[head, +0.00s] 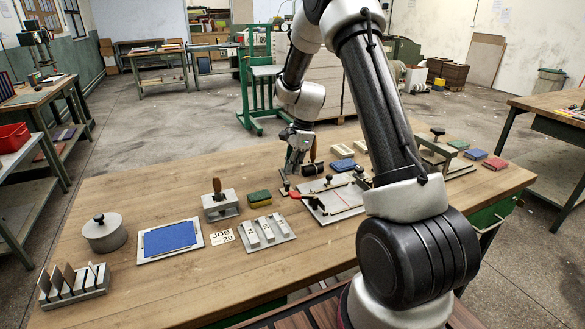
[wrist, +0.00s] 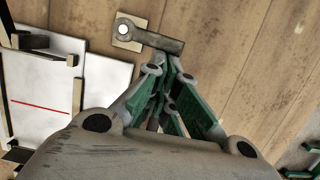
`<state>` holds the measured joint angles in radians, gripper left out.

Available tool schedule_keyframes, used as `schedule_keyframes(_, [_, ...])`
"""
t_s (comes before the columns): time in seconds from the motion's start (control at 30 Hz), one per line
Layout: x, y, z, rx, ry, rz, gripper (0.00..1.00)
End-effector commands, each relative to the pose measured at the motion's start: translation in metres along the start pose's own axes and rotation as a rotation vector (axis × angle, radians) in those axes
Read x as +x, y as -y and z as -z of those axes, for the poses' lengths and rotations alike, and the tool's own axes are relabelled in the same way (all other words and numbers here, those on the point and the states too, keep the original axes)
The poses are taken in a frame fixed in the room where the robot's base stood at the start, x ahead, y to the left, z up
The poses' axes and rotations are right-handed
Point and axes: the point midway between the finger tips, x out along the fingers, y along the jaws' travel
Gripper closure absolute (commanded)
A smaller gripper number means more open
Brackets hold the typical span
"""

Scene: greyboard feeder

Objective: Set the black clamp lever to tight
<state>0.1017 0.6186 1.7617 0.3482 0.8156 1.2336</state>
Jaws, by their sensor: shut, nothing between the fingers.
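The black clamp lever (wrist: 158,39) shows in the wrist view as a dark bar. It runs right from a round pale pivot on a small light square base (wrist: 122,44). My gripper (wrist: 170,66) is shut and empty, with its fingertips at or just beside the lever's free right end; I cannot tell if they touch. In the head view my gripper (head: 292,173) points down over the far middle of the table, and the lever is too small and too hidden there to make out clearly.
A white plate with a red line (wrist: 45,106) lies left of my gripper in the wrist view. Bare wood lies right in the wrist view.

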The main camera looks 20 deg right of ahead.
Motion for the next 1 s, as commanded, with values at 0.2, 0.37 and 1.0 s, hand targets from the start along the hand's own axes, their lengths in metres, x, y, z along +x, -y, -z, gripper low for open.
schedule_keyframes(0.2, [-0.021,0.001,0.0,-0.001,0.0,0.003,1.0])
schedule_keyframes(0.37, [-0.056,0.001,0.0,0.0,-0.001,0.005,1.0])
schedule_keyframes(1.0, [-0.12,0.0,0.0,0.0,0.0,0.0,1.0])
